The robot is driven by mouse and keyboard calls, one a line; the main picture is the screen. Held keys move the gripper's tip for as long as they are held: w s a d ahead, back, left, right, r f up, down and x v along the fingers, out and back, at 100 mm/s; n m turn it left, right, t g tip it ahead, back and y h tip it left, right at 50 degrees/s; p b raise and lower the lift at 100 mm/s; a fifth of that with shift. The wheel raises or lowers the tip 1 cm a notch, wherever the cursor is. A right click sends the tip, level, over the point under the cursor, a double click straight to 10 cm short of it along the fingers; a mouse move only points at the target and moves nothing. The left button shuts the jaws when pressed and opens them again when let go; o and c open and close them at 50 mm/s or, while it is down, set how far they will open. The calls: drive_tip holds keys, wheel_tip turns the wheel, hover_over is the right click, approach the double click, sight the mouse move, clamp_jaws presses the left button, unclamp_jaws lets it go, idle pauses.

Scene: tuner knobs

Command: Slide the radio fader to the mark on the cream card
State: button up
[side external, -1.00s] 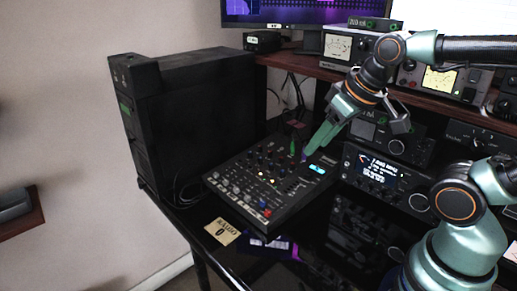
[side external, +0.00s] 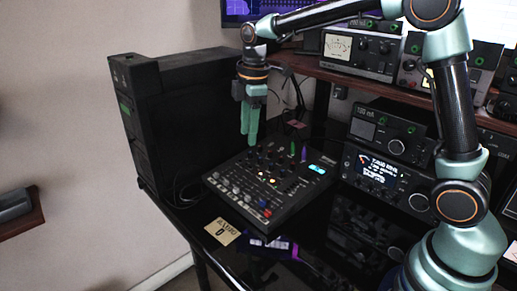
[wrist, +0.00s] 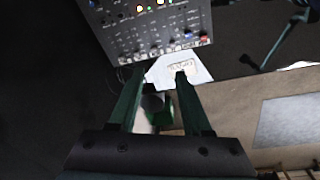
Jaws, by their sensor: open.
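The black mixer (side external: 232,185) lies on the dark desk, with rows of knobs, lit yellow dots, and blue and red caps near its front right corner. I cannot tell which control is the radio fader. The cream card (side external: 222,231) lies flat at the desk's front edge, with a dark word over what looks like a 0. In the wrist view the mixer (wrist: 150,30) is at the top and the card (wrist: 200,73) shows below it. My gripper (side external: 249,140) points down above the mixer's back left part, its fingers apart and empty. It also shows in the wrist view (wrist: 158,75).
A tall black computer case (side external: 190,120) stands left of the mixer, close to my gripper. Radio units (side external: 375,170) stand to the right, below a brown shelf (side external: 395,82) bearing more equipment. A purple-lit object (side external: 268,243) lies near the desk's front edge.

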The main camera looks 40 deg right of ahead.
sight(236, 188)
drive_tip(key=w+f+n, duration=0.1)
drive_tip(key=f, duration=0.5)
drive_tip(key=w+a+f+n+g, duration=0.1)
drive_tip(key=w+f, duration=0.1)
drive_tip(key=f, duration=0.4)
drive_tip(key=w+f+n, duration=0.1)
drive_tip(key=f+n, duration=0.1)
drive_tip(key=f, duration=0.4)
drive_tip(key=shift+w+a, duration=0.15)
clamp_jaws()
idle(0.9)
